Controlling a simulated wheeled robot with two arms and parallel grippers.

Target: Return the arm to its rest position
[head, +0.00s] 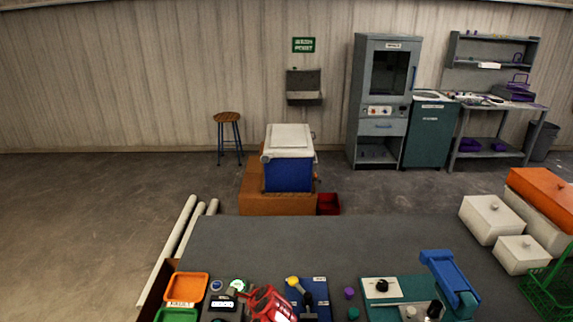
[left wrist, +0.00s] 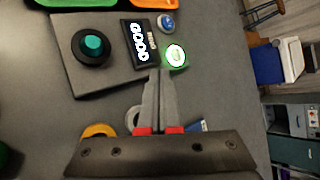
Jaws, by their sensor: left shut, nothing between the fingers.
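My left gripper (head: 246,293) is a red and dark shape at the bottom of the head view, over the grey table. In the left wrist view its two grey fingers (left wrist: 160,75) are together with nothing between them. The fingertips lie close to a green lit button (left wrist: 175,55) in that view; I cannot tell whether they touch it. The lit button also shows in the head view (head: 238,285). My right gripper is in neither view.
Beside the fingers are a counter display (left wrist: 139,43), a blue button (left wrist: 166,22) and a teal knob (left wrist: 93,45). An orange tray (head: 187,287), a yellow-knobbed lever (head: 292,281) and a blue-armed teal device (head: 447,275) stand around. The table's far middle (head: 300,240) is clear.

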